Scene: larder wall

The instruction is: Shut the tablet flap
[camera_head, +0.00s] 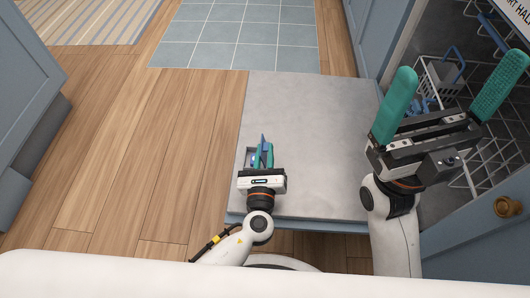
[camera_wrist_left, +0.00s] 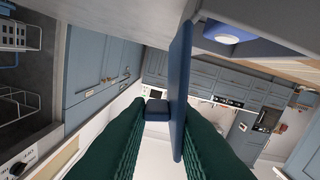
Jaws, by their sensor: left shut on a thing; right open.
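The tablet flap (camera_head: 264,142) is a thin blue plate standing up from the lowered grey door, so it is open. In the left wrist view the flap (camera_wrist_left: 181,75) shows edge-on, with a small blue tab (camera_wrist_left: 157,109) between my fingers. My left gripper (camera_head: 264,154) is shut on the flap at this tab. Beside the flap is a recess (camera_head: 250,153) in the door, partly hidden by my gripper. The left wrist view shows a round white and blue tablet (camera_wrist_left: 228,37) there. My right gripper (camera_head: 450,86) is open and empty, raised above the door's right side.
The lowered grey door (camera_head: 310,120) is otherwise bare. Wire racks (camera_head: 480,150) of the open machine stand at the right, behind my right gripper. A blue cupboard front with a brass knob (camera_head: 508,207) is at lower right. Wooden floor (camera_head: 150,140) lies free at left.

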